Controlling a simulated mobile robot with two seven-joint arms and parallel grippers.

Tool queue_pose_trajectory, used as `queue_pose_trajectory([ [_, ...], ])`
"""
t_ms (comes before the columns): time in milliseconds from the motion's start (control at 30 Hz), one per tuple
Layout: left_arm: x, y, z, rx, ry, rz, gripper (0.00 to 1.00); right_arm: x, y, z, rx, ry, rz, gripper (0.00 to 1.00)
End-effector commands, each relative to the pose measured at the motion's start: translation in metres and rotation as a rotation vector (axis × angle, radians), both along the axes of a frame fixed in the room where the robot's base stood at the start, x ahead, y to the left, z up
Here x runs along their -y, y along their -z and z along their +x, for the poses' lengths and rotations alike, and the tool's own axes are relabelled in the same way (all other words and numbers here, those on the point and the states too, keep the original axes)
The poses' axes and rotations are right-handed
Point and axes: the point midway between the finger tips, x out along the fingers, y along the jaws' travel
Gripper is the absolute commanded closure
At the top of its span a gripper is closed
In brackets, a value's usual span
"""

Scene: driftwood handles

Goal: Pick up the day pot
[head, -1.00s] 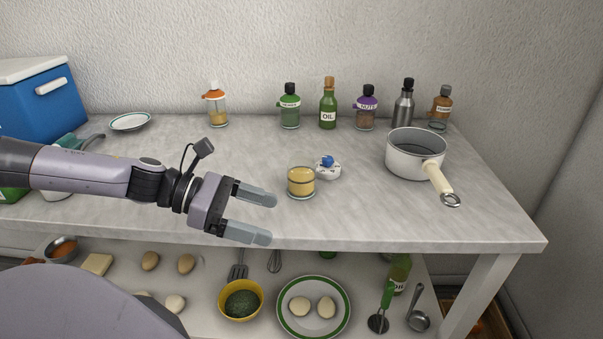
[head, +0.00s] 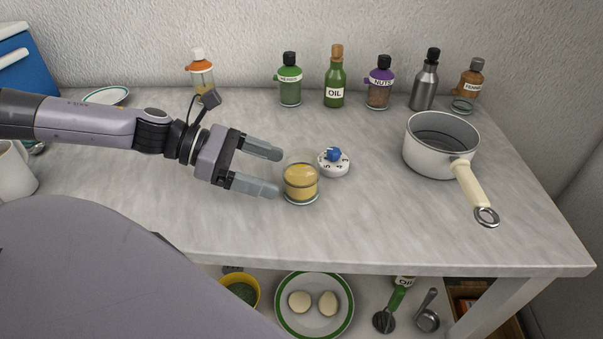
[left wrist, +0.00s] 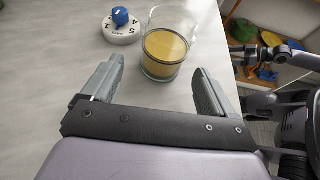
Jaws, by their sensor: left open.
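A small clear glass pot with yellow contents (head: 301,183) stands upright on the grey worktop; I see no label on it to confirm it is the day pot. It also shows in the left wrist view (left wrist: 166,50), just ahead of the fingertips and a little toward the right finger. My left gripper (head: 280,171) is open and empty, low over the worktop. Its fingers point at the glass pot from the left, with the tips at its near side; whether they touch it I cannot tell.
A white dial timer with a blue knob (head: 334,162) stands close behind the glass pot, to its right. A white saucepan (head: 441,148) stands farther right, its handle toward the front edge. Several bottles, among them the oil bottle (head: 335,80), line the wall. The front worktop is clear.

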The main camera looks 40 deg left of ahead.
Motion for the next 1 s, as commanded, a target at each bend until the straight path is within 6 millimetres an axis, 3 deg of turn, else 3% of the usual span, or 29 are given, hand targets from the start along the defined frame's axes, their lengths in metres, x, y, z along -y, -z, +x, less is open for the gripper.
queue_pose_trajectory([
  [733,0.034,0.014,0.016,0.005,0.0,-0.003,0.13,-0.004,0.026,0.001,-0.012,-0.004,0.013,0.09],
  [1000,0.042,0.014,0.021,0.005,0.001,-0.006,0.13,-0.007,0.021,0.003,-0.007,-0.01,0.018,0.09],
])
